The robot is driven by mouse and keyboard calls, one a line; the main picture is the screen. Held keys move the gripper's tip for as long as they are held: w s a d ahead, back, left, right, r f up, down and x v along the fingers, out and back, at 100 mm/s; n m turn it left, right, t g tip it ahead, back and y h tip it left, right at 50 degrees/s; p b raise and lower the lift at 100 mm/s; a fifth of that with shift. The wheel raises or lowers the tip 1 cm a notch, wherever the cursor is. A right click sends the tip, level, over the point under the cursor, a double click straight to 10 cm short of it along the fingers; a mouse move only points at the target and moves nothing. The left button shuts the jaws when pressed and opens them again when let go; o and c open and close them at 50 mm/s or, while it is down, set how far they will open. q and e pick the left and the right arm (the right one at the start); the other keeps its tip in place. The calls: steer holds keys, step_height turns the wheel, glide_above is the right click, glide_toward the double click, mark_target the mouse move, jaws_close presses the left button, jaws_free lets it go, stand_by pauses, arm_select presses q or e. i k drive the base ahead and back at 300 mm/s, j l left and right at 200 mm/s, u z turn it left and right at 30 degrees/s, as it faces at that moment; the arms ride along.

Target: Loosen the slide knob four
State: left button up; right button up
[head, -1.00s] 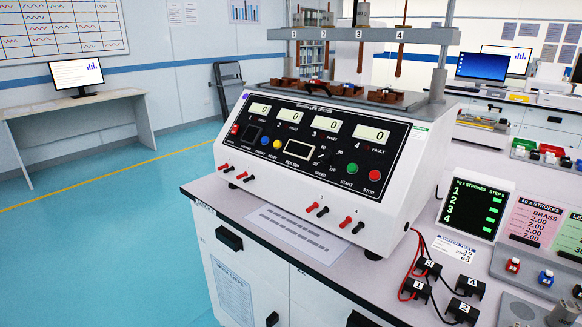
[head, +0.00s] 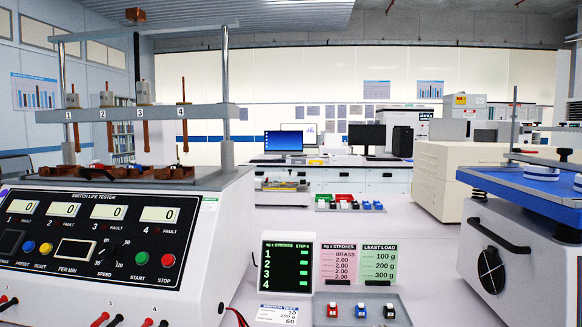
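The white switch life tester (head: 110,240) stands at the left of the head view. Above it a grey crossbar (head: 215,116) on two upright posts carries stations labelled 1 to 4. Station four (head: 182,113) is the rightmost, with a thin brown rod (head: 185,136) hanging below the bar and its upper end standing above it. A separate slide knob at station four is too small to make out. Station three has a grey block (head: 143,92) and a tall dark rod. Neither gripper is in view.
Brown switch holders (head: 130,174) sit on the tester's top under the bar. A black stroke display (head: 287,267) and a grey tray (head: 372,310) with small switches stand right of the tester. A blue-topped machine (head: 530,190) stands at the right.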

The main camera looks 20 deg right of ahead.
mark_target(164, 173)
steer(key=i+j+z, duration=0.15)
steer(key=j+z, duration=0.35)
steer(key=i+j+z, duration=0.1)
steer(key=j+z, duration=0.7)
steer(key=z, duration=0.15)
steer(key=j+z, duration=0.45)
steer(key=k, duration=0.05)
